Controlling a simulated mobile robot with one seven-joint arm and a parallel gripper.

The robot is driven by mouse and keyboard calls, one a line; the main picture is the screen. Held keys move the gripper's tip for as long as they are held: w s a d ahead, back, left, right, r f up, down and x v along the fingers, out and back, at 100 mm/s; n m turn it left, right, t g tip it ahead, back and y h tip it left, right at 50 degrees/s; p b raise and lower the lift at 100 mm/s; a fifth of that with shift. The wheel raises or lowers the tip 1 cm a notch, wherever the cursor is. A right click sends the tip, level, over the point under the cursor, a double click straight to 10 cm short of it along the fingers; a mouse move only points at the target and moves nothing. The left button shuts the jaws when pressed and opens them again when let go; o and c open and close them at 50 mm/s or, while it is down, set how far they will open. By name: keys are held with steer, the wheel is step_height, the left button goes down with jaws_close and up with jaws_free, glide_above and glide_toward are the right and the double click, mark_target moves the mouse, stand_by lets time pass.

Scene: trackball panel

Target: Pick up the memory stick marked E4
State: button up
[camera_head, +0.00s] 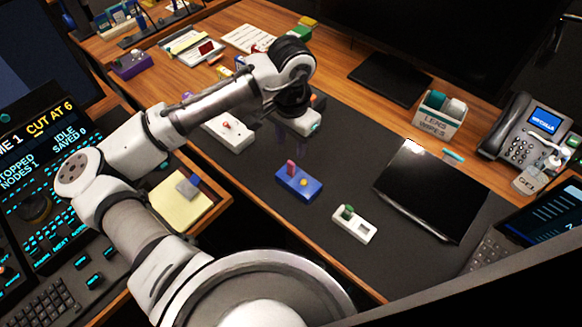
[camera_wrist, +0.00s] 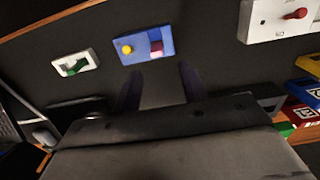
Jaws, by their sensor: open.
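I cannot make out the mark E4 on anything in either view. Several small coloured blocks, a red one with a white label (camera_wrist: 304,112) among them, lie at the right edge of the wrist view; their print is too small to read. Some of that group (camera_head: 240,63) shows beyond my arm in the head view, partly hidden. My gripper (camera_head: 296,146) hangs above the dark desk mat. In the wrist view its two dark fingers (camera_wrist: 158,88) are apart with nothing between them.
A blue panel (camera_head: 290,186) with a yellow ball and pink part stands near my gripper. A white panel with a green part (camera_head: 365,233) and a white joystick box (camera_head: 238,141) flank it. A black tablet (camera_head: 430,190) and wipes box (camera_head: 436,120) are at right.

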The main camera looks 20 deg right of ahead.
steer(key=f, duration=0.1)
steer(key=f+p, duration=0.1)
steer(key=f, duration=0.3)
steer(key=shift+s+a+f, duration=0.1)
steer(key=shift+s+f, duration=0.05)
steer(key=shift+s, duration=0.2)
steer(key=shift+f, duration=0.6)
jaws_close()
steer(key=shift+r, duration=0.1)
